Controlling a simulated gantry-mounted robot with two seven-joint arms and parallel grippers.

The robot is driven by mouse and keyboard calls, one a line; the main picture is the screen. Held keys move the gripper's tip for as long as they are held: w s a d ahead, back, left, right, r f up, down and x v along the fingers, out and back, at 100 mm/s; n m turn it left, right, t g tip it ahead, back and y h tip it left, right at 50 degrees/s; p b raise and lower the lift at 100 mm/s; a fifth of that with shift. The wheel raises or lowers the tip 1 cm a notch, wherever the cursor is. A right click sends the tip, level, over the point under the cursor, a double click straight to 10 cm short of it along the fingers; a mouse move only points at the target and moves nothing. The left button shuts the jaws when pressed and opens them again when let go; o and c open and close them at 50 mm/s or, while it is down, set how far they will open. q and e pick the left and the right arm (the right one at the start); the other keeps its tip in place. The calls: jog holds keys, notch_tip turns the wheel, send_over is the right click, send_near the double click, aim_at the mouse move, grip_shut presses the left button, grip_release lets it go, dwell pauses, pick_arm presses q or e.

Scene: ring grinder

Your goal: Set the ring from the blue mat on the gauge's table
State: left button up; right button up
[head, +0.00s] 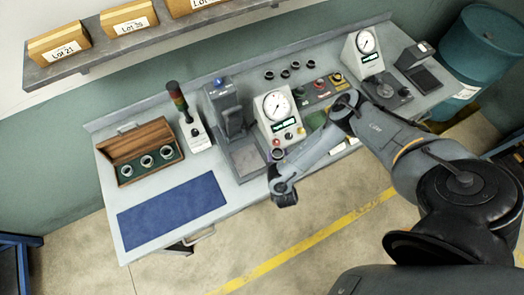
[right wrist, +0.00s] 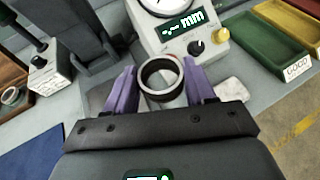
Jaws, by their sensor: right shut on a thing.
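My right gripper (head: 278,152) is in front of the middle dial gauge (head: 275,112) in the head view. Its purple fingers are shut on a metal ring (right wrist: 161,78), one finger on each side, with the ring's opening facing the camera. The gauge's lower front, with its mm display and knobs, also shows in the right wrist view (right wrist: 190,35), just beyond the ring. The gauge's table cannot be made out clearly behind the gripper and ring. The blue mat (head: 172,212) is bare at the left front of the bench. My left gripper is not in view.
A wooden case (head: 145,150) with three rings stands behind the mat. A signal lamp (head: 185,112) and a grey press-like machine (head: 232,125) stand left of the gauge. A second dial instrument (head: 366,55) is at right. A green tray (right wrist: 262,42) lies right of the gauge.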

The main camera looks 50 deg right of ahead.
jog(key=b, duration=0.9)
send_over(248, 162)
jog(key=f, duration=0.6)
jog(key=shift+s+d, duration=0.1)
jog(key=shift+s, duration=0.25)
jog(key=shift+w+a+f, duration=0.2)
jog(key=shift+w, duration=0.25)
notch_tip(248, 162, down, 4)
jog(key=b, duration=0.4)
jog(key=shift+r, duration=0.1)
jog(key=shift+f, duration=0.2)
jog(key=o, duration=1.1)
